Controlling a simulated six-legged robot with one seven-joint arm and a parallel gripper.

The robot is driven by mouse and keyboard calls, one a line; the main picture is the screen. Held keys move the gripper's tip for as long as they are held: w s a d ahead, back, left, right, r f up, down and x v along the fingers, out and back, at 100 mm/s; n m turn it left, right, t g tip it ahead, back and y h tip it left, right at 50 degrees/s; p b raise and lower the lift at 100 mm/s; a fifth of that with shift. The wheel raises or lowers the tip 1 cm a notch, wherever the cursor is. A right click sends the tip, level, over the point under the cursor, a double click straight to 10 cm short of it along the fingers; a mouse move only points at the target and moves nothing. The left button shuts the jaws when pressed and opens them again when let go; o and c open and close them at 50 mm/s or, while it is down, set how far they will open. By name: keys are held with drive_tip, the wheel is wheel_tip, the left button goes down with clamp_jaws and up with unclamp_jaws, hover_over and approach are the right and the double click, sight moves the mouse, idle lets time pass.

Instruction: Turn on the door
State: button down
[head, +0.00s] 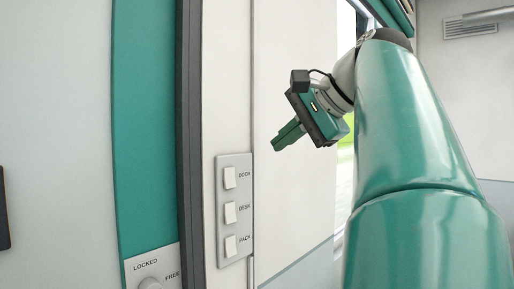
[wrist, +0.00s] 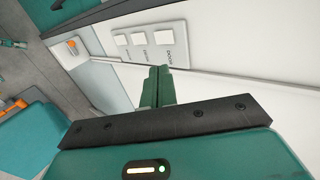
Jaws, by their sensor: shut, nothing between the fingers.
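A grey switch panel (head: 235,248) is fixed to the white wall in the head view, with switches labelled DOOR, DESK and PACK from top to bottom. The white DOOR switch (head: 229,178) is the top one. In the wrist view the panel is turned, and the DOOR switch (wrist: 163,35) is the one nearest my fingers. My gripper (head: 278,143) is up and to the right of the panel in the head view, apart from it. In the wrist view my gripper (wrist: 160,70) is shut and empty, its fingers pointing toward the wall just below the panel.
A LOCKED/FREE knob plate (head: 152,265) is at the lower left, beside a green strip (head: 150,120) and a dark vertical edge (head: 190,130). A window (head: 345,170) is behind my arm. An orange knob (wrist: 72,44) shows in the wrist view.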

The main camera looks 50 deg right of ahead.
drive_tip(key=shift+s+f, duration=0.25)
drive_tip(key=shift+f, duration=0.4)
drive_tip(key=shift+s+f, duration=0.2)
drive_tip(key=shift+f, duration=0.4)
approach(232, 186)
wheel_tip(232, 186, down, 3)
drive_tip(key=w, duration=0.4)
drive_tip(key=shift+w+a+f, duration=0.1)
drive_tip(key=shift+w+f, duration=0.1)
drive_tip(key=shift+f, duration=0.1)
drive_tip(key=shift+w, duration=0.4)
